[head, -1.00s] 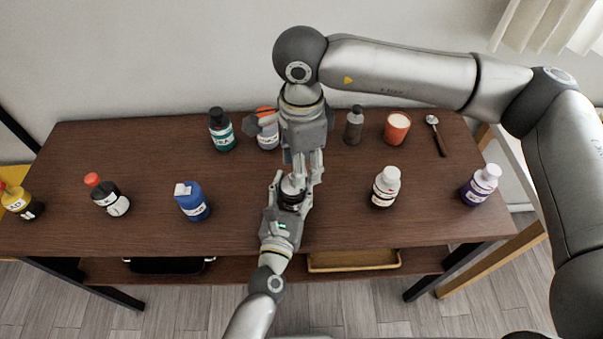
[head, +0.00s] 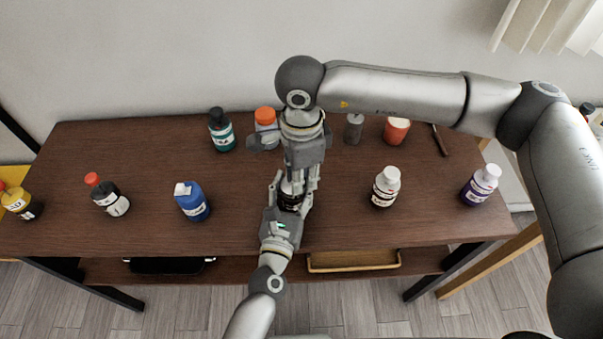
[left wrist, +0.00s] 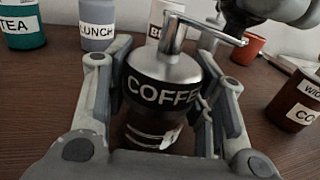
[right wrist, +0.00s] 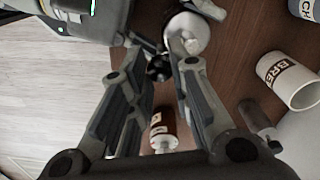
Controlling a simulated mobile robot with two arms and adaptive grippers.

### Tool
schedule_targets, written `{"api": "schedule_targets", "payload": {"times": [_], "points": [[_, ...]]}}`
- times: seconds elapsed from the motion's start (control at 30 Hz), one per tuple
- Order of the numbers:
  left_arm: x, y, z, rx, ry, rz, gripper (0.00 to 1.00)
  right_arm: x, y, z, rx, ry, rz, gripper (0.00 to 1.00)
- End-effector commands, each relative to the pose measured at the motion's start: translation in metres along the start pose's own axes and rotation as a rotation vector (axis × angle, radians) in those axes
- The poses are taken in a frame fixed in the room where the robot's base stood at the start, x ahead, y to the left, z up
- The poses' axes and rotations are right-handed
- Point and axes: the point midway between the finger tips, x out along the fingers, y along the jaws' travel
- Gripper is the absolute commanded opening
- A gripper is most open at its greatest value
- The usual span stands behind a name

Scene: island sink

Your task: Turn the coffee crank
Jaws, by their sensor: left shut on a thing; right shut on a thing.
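The coffee grinder (head: 289,196) stands on the dark table, with a dark body, silver lid and crank. My left gripper (head: 291,195) is shut around its body, one finger on each side. In the left wrist view the grinder's COFFEE label (left wrist: 165,93) faces me, and its silver crank (left wrist: 200,32) points right. My right gripper (head: 312,186) comes down from above beside the lid. In the right wrist view its fingers (right wrist: 165,68) are closed about the black crank knob (right wrist: 158,68), close to the silver lid (right wrist: 187,33). The exact finger contact is hard to see.
Nearby are a blue bottle (head: 193,202), a white-capped dark bottle (head: 385,188), a teal bottle (head: 221,131), an orange-capped bottle (head: 266,128), a grey bottle (head: 353,129) and a red cup (head: 396,131). Bare tabletop (head: 250,220) lies left of the grinder.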

Motion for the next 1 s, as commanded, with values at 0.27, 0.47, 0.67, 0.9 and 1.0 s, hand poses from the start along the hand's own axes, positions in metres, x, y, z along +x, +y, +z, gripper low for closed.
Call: {"api": "schedule_targets", "payload": {"times": [0.27, 0.47, 0.67, 0.9, 1.0], "points": [[0.000, 0.000, 0.000, 0.000, 0.000, 0.000, 0.23, 0.000, 0.000, 0.000, 0.008, 0.001, 0.000, 0.00], [0.000, 0.000, 0.000, 0.000, 0.001, 0.001, 0.23, 0.000, 0.001, 0.005, 0.139, 0.000, 0.000, 0.00], [0.000, 0.000, 0.000, 0.000, 0.001, 0.001, 0.23, 0.000, 0.001, 0.012, 0.343, 0.001, 0.000, 0.00], [0.000, 0.001, 0.000, 0.000, 0.001, 0.001, 0.23, 0.000, 0.000, 0.016, 0.480, 0.001, 0.000, 0.00], [0.000, 0.001, 0.000, 0.000, 0.001, 0.001, 0.23, 0.000, 0.000, 0.017, 0.492, 0.001, 0.000, 0.00]]}}
